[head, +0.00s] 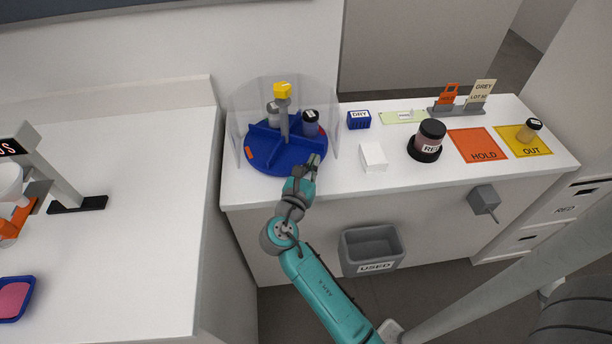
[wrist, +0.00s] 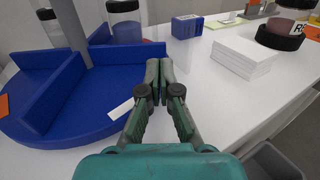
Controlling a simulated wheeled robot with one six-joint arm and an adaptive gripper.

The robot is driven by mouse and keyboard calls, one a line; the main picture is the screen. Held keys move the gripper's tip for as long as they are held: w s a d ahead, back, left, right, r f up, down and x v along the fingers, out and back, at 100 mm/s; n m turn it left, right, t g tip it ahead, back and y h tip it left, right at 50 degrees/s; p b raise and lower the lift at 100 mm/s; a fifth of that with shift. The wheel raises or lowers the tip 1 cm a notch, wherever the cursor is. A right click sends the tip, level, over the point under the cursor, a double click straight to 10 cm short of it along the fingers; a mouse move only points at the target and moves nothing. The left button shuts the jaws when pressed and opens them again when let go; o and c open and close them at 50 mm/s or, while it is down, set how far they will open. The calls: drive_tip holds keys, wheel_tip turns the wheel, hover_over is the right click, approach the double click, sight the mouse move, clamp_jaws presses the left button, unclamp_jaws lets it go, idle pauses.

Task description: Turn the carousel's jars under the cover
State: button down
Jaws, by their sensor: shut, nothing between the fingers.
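The blue carousel (head: 262,158) stands on the counter at the centre-left of the head view, with upright dividers and a central grey post topped by a yellow knob (head: 283,90). A jar with a dark lid (head: 310,124) and a paler jar (head: 273,114) stand in its compartments. A clear curved cover (head: 240,112) surrounds the back and sides. My gripper (head: 313,160) is shut and empty at the carousel's front right rim. In the wrist view, my gripper (wrist: 166,75) is beside the blue carousel (wrist: 70,115); contact cannot be told. Jar labels are too small to read.
A white block (head: 373,157), a blue DRY box (head: 358,119) and a jar on a black base (head: 431,137) stand to the right. Orange HOLD (head: 477,145) and yellow OUT (head: 520,148) mats lie beyond. A grey USED bin (head: 371,249) hangs in front.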

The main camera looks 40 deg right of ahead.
sight(322, 145)
drive_tip(key=shift+x, duration=2.2)
